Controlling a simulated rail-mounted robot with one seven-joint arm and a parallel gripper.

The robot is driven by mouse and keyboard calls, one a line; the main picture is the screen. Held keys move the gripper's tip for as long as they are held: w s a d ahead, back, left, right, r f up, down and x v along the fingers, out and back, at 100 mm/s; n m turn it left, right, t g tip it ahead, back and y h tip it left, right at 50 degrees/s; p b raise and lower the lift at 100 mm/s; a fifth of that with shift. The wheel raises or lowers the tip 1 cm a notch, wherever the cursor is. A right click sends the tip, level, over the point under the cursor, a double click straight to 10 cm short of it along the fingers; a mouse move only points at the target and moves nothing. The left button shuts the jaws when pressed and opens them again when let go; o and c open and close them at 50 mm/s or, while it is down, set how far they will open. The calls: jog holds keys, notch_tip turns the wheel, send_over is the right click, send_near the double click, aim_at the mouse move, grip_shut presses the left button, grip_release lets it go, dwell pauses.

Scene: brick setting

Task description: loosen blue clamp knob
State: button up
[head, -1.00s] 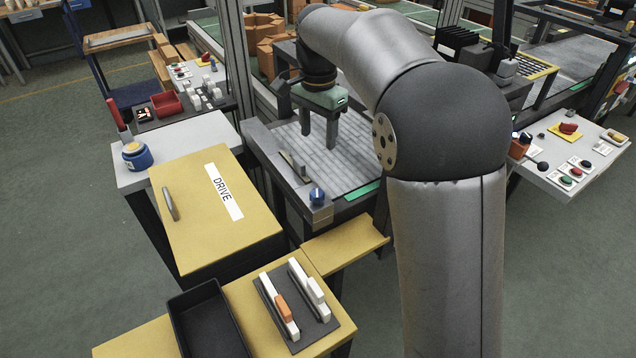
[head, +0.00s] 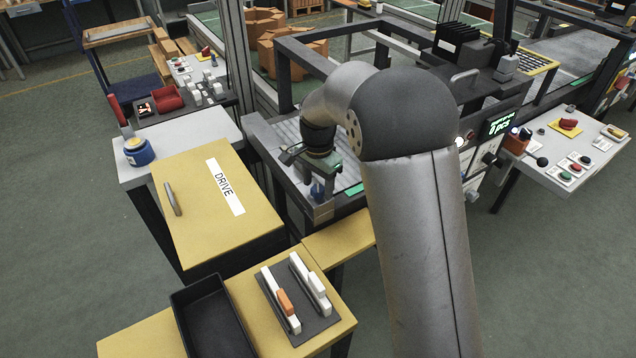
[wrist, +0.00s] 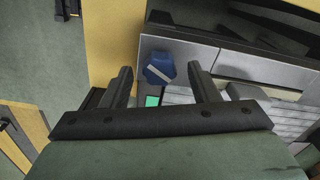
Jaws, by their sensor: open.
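The blue clamp knob (wrist: 160,68) has a pale stripe across its face and sits on a grey clamp bar (wrist: 190,47) at the machine's edge. In the wrist view it appears between the two fingertips of my open gripper (wrist: 159,70), with a gap on either side. In the head view my gripper (head: 321,184) points down at the front corner of the machine bed, and the knob (head: 316,192) shows partly behind its fingers. I cannot tell how far the fingertips reach down beside the knob. No contact shows.
The yellow DRIVE cabinet (head: 190,215) stands left of the clamp. A yellow shelf (head: 340,240) lies in front, with a rack of white and orange handles (head: 300,295) and a black tray (head: 212,320) nearer. A display panel (head: 497,124) stands to the right.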

jog(key=shift+f, duration=0.3)
jog(key=c, duration=1)
